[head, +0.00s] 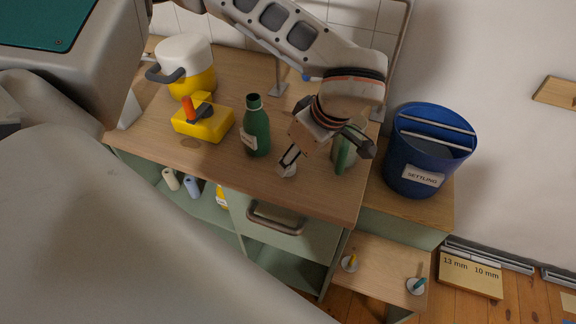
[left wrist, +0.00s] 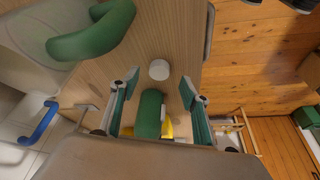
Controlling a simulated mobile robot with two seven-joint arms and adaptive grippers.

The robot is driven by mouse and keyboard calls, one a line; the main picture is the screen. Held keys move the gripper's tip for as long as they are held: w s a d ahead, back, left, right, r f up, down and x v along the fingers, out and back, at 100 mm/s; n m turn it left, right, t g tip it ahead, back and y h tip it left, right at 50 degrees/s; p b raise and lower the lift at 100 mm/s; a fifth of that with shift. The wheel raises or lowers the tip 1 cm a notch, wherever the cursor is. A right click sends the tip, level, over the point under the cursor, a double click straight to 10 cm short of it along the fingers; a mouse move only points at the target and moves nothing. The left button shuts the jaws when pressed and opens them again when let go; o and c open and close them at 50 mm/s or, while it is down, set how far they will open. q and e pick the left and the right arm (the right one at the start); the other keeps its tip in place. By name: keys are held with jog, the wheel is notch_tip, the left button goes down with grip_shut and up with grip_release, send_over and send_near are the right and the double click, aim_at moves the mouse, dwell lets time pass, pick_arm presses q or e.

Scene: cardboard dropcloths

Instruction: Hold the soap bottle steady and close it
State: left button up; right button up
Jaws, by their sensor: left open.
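The green soap bottle (head: 258,135) stands upright on the wooden counter with a pale label and a dark, uncapped-looking top. It also shows in the left wrist view (left wrist: 150,115), between the fingers in the picture but not gripped. A small white cap-like piece (head: 287,171) lies on the counter to the right of and nearer than the bottle; it also shows in the left wrist view (left wrist: 159,69). My left gripper (head: 326,153) is open and empty, low over the counter right of the bottle; one fingertip overlaps the white piece in the head view. Contact cannot be told. My right gripper is not in view.
A pale jug with a green handle (head: 342,155) stands close behind the left gripper. A yellow box (head: 205,125) with an orange-red part and a white-and-yellow pot (head: 188,62) stand left of the bottle. A blue bucket (head: 408,160) stands right of the counter. The counter's front edge is mostly clear.

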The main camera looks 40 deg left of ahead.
pick_arm(q)
jog(key=shift+x, duration=1.95)
jog(key=c, duration=0.7)
